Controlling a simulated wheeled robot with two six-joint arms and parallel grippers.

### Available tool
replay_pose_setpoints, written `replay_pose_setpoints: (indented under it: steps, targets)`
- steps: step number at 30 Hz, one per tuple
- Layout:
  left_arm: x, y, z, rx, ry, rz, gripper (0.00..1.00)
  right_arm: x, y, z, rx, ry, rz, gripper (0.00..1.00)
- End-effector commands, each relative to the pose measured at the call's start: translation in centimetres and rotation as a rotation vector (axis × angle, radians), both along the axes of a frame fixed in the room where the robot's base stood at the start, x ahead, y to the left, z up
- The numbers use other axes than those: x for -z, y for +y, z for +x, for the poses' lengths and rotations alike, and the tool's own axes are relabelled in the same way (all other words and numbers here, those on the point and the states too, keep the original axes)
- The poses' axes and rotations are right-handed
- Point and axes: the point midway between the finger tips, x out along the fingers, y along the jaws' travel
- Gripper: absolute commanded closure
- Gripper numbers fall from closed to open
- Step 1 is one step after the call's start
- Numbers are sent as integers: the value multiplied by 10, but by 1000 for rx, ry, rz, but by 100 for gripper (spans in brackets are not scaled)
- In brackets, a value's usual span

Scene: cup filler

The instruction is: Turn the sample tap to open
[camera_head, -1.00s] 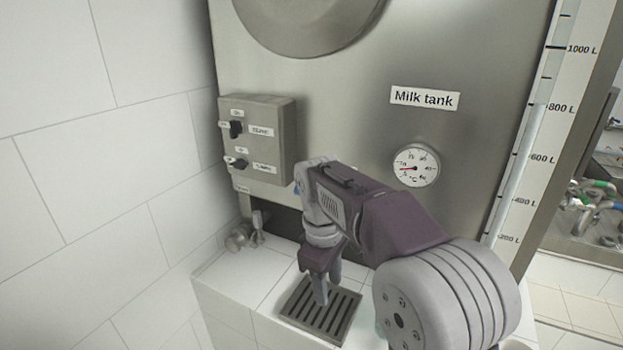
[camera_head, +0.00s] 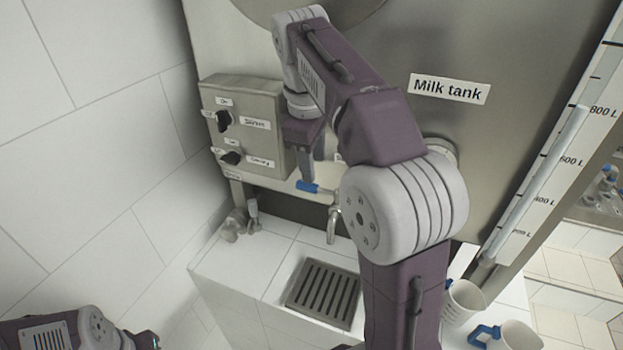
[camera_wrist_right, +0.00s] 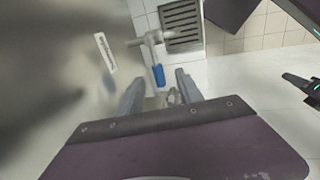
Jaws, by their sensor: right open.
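The sample tap (camera_head: 333,222) is on the lower front of the milk tank. Its blue handle (camera_head: 307,187) points left in the head view. My right gripper (camera_head: 307,172) is open and empty, pointing down just above the handle; its fingers overlap in this view. In the right wrist view the blue handle (camera_wrist_right: 158,76) lies in line with the gap between the open fingers (camera_wrist_right: 158,82), apparently just beyond the tips. I cannot tell whether they touch it. My left gripper's body (camera_head: 145,340) shows at the lower left, its fingers hidden.
A switch box (camera_head: 245,125) with two black knobs is close left of my right gripper. A drain grate (camera_head: 323,291) lies in the tiled ledge below the tap. A pipe fitting (camera_head: 240,222) is left.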

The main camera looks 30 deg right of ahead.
Motion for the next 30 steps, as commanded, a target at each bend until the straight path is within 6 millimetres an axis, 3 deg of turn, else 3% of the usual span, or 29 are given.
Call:
replay_pose_setpoints:
  steps: [3, 9, 20, 25, 30]
  targets:
    - [12, 0, 0, 0, 0, 0, 64, 31, -4, 3, 1, 6, 1, 57]
    - [18, 0, 1, 0, 0, 0, 64, 63, -9, 8, 1, 5, 1, 57]
    - [18, 0, 1, 0, 0, 0, 64, 73, -11, 10, 0, 2, 1, 57]
    - [18, 0, 1, 0, -1, 0, 64, 73, -11, 10, 0, 2, 1, 99]
    - [18, 0, 1, 0, -1, 0, 64, 73, -11, 10, 0, 2, 1, 100]
